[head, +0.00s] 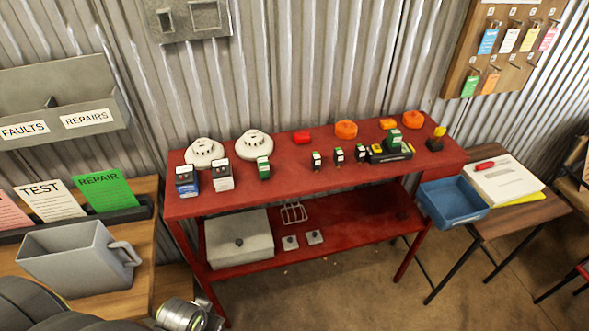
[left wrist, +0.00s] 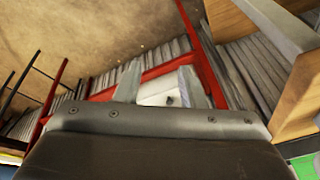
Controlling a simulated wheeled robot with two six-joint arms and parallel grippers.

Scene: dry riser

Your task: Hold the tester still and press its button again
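A black device with yellow ends (head: 378,155), likely the tester, sits towards the right of the red bench's top. A green-and-white block (head: 393,142) stands on or just behind it; I cannot tell which. Its button is too small to make out. My left gripper (left wrist: 158,84) is open in the left wrist view, with nothing between its fingers, which point towards the bench's lower shelf. It is well away from the tester. A rounded metallic part of my arm shows at the bottom left of the head view. My right gripper is in neither view.
The red bench (head: 290,185) also carries two white detectors (head: 253,145), several small blocks, orange domes (head: 346,129) and a yellow-topped piece (head: 437,138). A grey jug (head: 75,262) stands at left. A blue tray (head: 452,203) is at right.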

